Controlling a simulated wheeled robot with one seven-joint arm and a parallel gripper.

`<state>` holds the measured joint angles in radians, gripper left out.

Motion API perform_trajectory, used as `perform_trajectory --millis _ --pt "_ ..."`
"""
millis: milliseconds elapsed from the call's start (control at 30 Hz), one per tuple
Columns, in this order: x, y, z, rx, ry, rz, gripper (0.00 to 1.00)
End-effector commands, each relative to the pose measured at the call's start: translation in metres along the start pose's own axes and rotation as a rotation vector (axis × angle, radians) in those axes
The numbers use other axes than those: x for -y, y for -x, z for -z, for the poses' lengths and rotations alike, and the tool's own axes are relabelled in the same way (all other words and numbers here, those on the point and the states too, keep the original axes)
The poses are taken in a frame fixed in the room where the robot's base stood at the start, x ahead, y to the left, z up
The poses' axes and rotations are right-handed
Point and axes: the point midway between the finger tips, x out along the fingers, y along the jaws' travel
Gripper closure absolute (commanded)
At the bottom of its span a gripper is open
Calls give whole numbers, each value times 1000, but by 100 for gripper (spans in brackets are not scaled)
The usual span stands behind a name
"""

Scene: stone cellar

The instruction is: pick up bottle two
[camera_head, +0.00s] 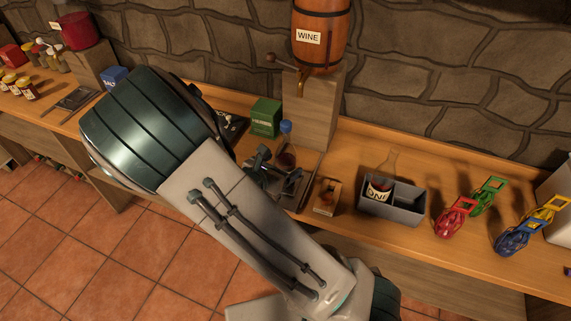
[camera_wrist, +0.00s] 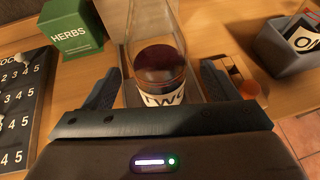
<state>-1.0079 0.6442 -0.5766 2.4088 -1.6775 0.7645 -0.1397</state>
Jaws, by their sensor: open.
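Bottle two is a clear glass bottle (camera_wrist: 160,62) with dark red liquid. Its white label, reading "TWO", is partly hidden by my gripper's body in the wrist view. In the head view the bottle (camera_head: 286,157) stands upright by the wooden stand and has a blue top. My gripper (camera_wrist: 160,76) is open, with one finger to each side of the bottle in the wrist view. I see no finger pressing on the glass. In the head view my gripper (camera_head: 262,167) is just left of the bottle, partly hidden by my arm.
A green herbs box (camera_wrist: 72,25) stands behind left, near a dark numbered board (camera_wrist: 18,100). A small wooden block (camera_head: 326,197) lies right of the bottle. Beyond it, a grey bin (camera_head: 402,212) holds another bottle (camera_head: 380,187), labelled "ONE". A wine barrel (camera_head: 320,45) is above.

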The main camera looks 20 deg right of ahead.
Motion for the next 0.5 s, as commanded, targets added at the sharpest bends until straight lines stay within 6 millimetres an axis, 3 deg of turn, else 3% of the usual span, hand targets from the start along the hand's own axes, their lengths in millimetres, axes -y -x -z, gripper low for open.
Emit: perform_trajectory --millis 200,500 --pt "0 -28 -2 1 0 3 20" --pt "-1 -33 -1 0 -1 1 20"
